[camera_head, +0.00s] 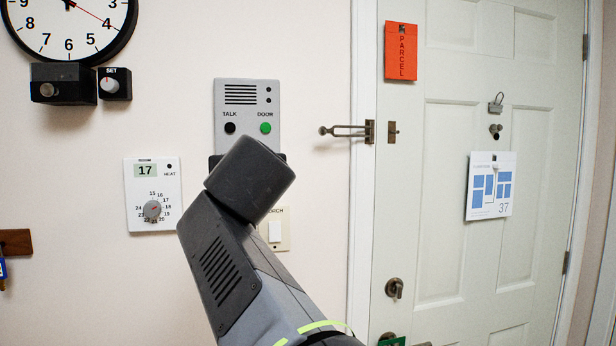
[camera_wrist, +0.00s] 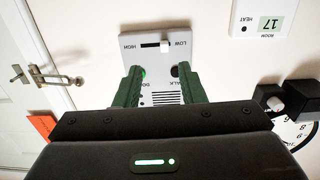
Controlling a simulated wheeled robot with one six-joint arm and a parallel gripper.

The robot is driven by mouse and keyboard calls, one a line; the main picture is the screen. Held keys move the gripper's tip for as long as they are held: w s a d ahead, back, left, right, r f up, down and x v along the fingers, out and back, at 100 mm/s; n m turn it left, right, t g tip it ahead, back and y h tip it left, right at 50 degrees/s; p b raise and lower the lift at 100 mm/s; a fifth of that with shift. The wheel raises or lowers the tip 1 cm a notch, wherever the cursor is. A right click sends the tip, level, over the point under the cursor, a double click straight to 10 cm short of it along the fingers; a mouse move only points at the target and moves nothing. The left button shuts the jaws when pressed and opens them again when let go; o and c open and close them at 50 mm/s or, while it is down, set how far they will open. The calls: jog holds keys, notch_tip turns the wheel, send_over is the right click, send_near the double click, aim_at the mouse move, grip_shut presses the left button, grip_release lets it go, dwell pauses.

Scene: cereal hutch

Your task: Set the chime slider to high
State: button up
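The grey intercom panel (camera_head: 247,117) hangs on the wall, with TALK and DOOR buttons. My arm hides its lower part in the head view. The wrist view shows the panel (camera_wrist: 158,76) upside down, with the chime slider's white knob (camera_wrist: 164,48) on a dark horizontal slot. The knob sits at the LOW end, on the right of that view; HIGH is on the left. My gripper (camera_wrist: 158,68) is open, its two green fingers apart in front of the panel. The knob shows just beyond the fingertips, between their lines. Nothing is between the fingers; contact with the panel cannot be told.
A thermostat (camera_head: 152,195) is left of the panel, and a clock (camera_head: 68,30) with a SET knob (camera_head: 110,84) is above left. A porch switch (camera_head: 275,230) is below. A door (camera_head: 450,270) with a latch (camera_head: 347,131) is to the right.

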jog(key=r+p+x, duration=0.2)
jog(key=x, duration=1.1)
jog(key=shift+w+a+t, duration=0.25)
jog(key=shift+a+t, duration=0.05)
jog(key=shift+a, duration=0.1)
jog(key=shift+r, duration=0.15)
grip_shut()
jog(key=shift+d, duration=0.1)
